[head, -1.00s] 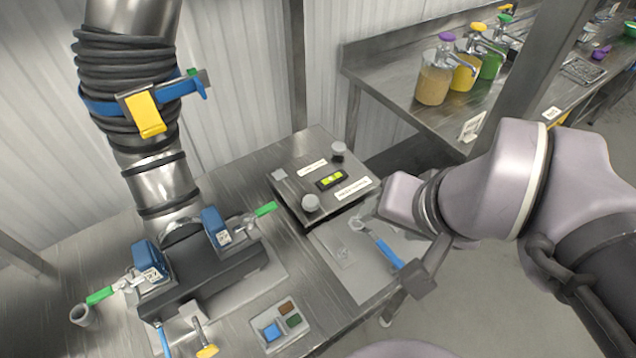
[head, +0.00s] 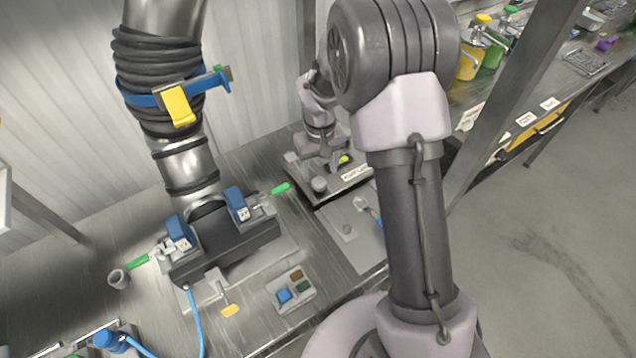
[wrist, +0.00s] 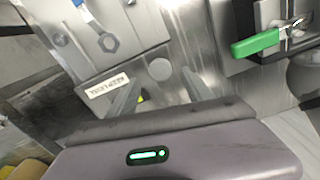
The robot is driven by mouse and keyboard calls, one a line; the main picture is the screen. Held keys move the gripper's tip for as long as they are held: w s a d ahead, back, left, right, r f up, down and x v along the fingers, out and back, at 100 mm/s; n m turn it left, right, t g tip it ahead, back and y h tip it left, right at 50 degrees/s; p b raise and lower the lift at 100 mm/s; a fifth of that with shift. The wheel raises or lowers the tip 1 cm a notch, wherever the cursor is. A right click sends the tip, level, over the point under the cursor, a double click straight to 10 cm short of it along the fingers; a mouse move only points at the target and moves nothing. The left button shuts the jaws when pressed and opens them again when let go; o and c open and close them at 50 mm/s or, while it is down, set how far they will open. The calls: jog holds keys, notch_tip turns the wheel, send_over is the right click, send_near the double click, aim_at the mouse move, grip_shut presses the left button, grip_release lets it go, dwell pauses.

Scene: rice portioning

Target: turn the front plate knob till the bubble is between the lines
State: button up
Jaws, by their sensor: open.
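The metal plate (head: 330,195) lies on the bench. Its round grey front knob (head: 319,185) shows in the head view and, between the fingertips, in the wrist view (wrist: 159,69). The yellow-green spirit level (head: 344,159) is mostly hidden by my gripper, with only a sliver of it beyond a finger in the wrist view (wrist: 141,98). I cannot read its bubble. My gripper (head: 330,166) is above the plate, behind the front knob in the head view. In the wrist view its two fingers (wrist: 160,80) are spread and empty, apart from the knob. The rear knob is hidden.
A clamp block with green-handled valves (head: 281,188) stands left of the plate. A small button box (head: 291,290) sits nearer. A grey panel with a blue-handled tool (head: 370,210) adjoins the plate.

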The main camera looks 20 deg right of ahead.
aim_at(319, 182)
notch_tip(319, 182, down, 6)
jog(key=shift+r+b, duration=0.1)
jog(key=shift+b, duration=0.4)
jog(key=shift+c, duration=0.2)
grip_shut()
jog(key=m+b, duration=0.2)
jog(key=m, duration=0.3)
jog(key=shift+m, duration=0.4)
jog(key=m+b, duration=0.2)
jog(key=m, duration=0.4)
jog(key=shift+a+b, duration=0.1)
jog(key=shift+b, duration=0.2)
